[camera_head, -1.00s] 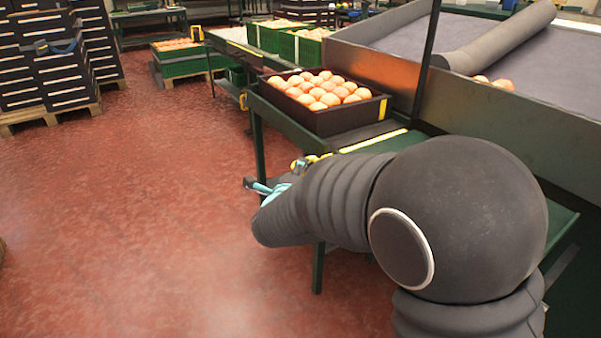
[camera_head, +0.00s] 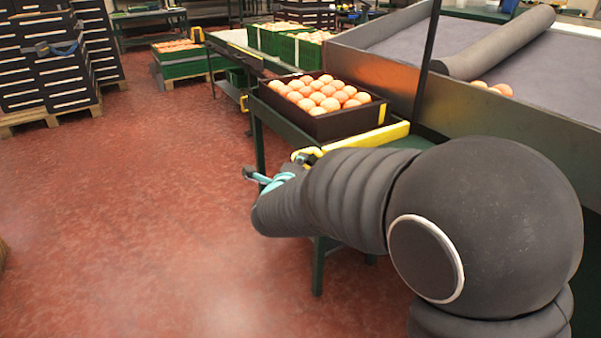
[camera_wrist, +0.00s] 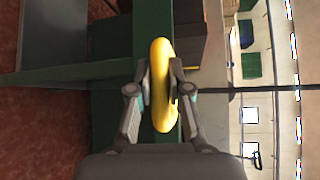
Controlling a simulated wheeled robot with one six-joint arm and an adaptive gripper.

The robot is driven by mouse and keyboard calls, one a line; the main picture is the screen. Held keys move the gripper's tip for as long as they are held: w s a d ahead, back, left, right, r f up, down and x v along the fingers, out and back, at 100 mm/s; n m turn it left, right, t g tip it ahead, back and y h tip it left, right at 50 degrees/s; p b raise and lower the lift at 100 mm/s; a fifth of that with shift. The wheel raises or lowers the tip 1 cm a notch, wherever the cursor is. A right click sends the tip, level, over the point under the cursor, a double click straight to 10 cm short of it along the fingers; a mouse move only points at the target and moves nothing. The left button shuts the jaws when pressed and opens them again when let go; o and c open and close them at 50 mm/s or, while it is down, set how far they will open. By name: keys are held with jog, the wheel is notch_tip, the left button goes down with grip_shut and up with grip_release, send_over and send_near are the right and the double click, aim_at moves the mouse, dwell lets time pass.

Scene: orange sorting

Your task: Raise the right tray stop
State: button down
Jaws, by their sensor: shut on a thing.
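The right tray stop (camera_head: 372,136) is a yellow bar across the green stand, just in front of the dark crate of oranges. It stands up as a tall band above the stand's surface. A yellow handle (camera_wrist: 162,52) shows upright in the wrist view, between my fingers. My gripper (camera_wrist: 161,82) is shut on this handle, with one finger on each side. In the head view my gripper (camera_head: 298,160) is at the stand's left edge, partly hidden by my arm. The link between handle and bar is hidden.
The dark crate (camera_head: 318,127) full of oranges sits on the green stand (camera_head: 276,119) behind the stop. A grey sloped bed (camera_head: 480,40) with a few oranges is at the right. Red floor (camera_head: 130,220) on the left is clear.

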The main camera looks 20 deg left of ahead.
jog(key=shift+r, duration=0.6)
jog(key=c, duration=1.1)
grip_release()
jog(key=shift+f, duration=0.1)
jog(key=shift+s, duration=0.3)
jog(key=s+d+r, duration=0.1)
jog(key=s, duration=1)
jog(key=shift+r, duration=0.4)
jog(key=shift+s, duration=0.1)
